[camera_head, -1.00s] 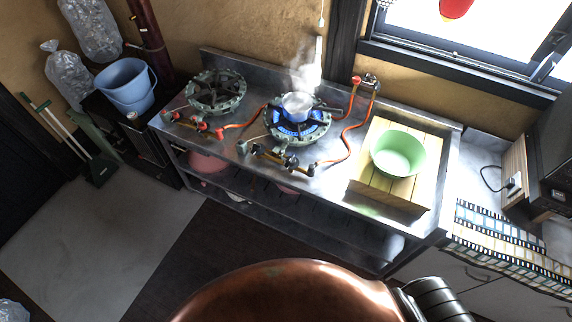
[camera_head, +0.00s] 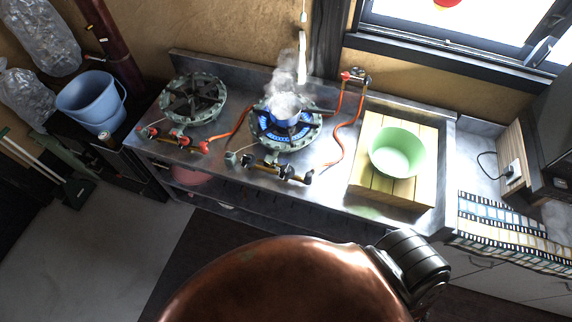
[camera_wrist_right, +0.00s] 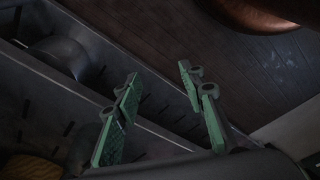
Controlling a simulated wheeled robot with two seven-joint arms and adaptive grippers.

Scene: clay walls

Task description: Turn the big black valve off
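Neither gripper shows in the head view.
An unlit burner (camera_head: 194,98) with red valves stands left on the steel counter (camera_head: 220,150). A green bowl (camera_head: 397,151) sits on a wooden board (camera_head: 418,198) at right. A blue bucket (camera_head: 92,101) stands at left. Orange hoses (camera_head: 340,140) cross the counter.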

